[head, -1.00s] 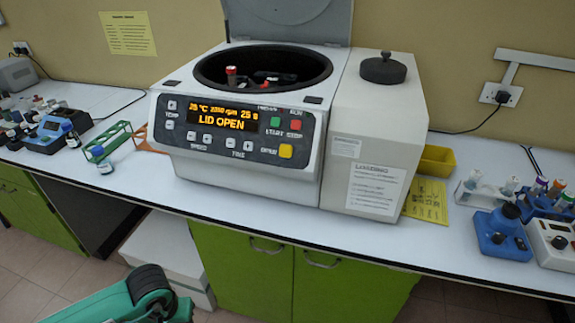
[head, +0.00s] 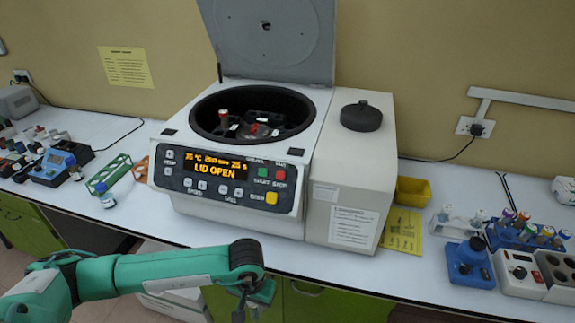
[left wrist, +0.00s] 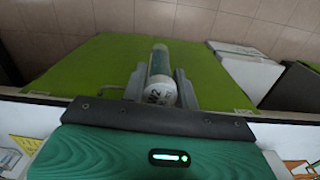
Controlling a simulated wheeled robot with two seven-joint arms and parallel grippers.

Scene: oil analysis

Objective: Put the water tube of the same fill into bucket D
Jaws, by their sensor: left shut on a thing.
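My left gripper (head: 247,300) is in front of the bench, below the centrifuge's front edge. In the left wrist view it is shut on a tube (left wrist: 160,68) with a white end marked "W2", held between the two grey fingers. The tube's fill cannot be made out. The centrifuge (head: 330,150) has its lid (head: 275,40) raised and its display reads "LID OPEN". Inside the dark bowl (head: 295,105) are black buckets and red-topped parts; bucket letters are too small to read, so I cannot tell which is D. My right gripper is out of view.
A green rack (head: 108,172) and a small blue-labelled bottle (head: 105,196) stand left of the centrifuge. Right of it are a yellow bin (head: 412,191), a blue tube rack (head: 520,237) and small instruments. The bench's front edge lies between my gripper and the centrifuge.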

